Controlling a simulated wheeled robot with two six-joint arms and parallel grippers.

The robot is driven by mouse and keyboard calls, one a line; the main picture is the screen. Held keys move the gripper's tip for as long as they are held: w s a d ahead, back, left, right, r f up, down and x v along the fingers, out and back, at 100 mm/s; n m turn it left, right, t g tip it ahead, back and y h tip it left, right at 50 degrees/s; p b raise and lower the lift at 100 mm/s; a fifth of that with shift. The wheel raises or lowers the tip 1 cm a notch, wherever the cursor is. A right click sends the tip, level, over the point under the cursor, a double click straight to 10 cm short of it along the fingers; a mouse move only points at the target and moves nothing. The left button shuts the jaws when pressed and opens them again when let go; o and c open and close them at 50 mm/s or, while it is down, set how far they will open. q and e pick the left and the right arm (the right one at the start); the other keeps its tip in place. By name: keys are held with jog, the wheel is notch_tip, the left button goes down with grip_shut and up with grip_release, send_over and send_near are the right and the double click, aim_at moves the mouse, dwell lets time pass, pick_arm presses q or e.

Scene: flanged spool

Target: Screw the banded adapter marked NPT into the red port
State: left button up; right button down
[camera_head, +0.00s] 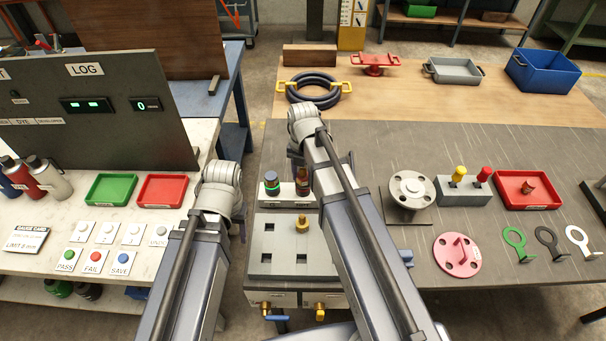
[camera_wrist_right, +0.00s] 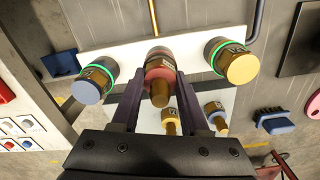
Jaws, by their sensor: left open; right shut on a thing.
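In the right wrist view, my right gripper (camera_wrist_right: 162,112) is shut on a brass adapter (camera_wrist_right: 159,92) with a reddish band, at the middle position on the pale port panel (camera_wrist_right: 121,52). The adapter's marking is too small to read. I cannot tell how deep it sits in the port. Fittings with green rings flank it: a blue-grey-ended one (camera_wrist_right: 93,80) and a yellow-ended one (camera_wrist_right: 232,62).
A grey tray (camera_head: 262,262) with square slots and one brass fitting (camera_head: 302,223) stands before the ports. A flanged spool (camera_head: 410,190), a two-knob grey box (camera_head: 465,191) and a red tray (camera_head: 527,188) lie to the right. The LOG panel (camera_head: 90,110) stands left.

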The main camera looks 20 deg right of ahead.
jog(key=m, duration=0.5)
jog(key=shift+m, duration=0.3)
jog(key=m, duration=0.3)
jog(key=shift+m, duration=0.4)
jog(key=shift+m, duration=0.4)
jog(key=m, duration=0.5)
jog(key=shift+f, duration=0.1)
jog(key=m, duration=0.5)
jog(key=shift+m, duration=0.4)
jog(key=shift+c, duration=1.7)
grip_release()
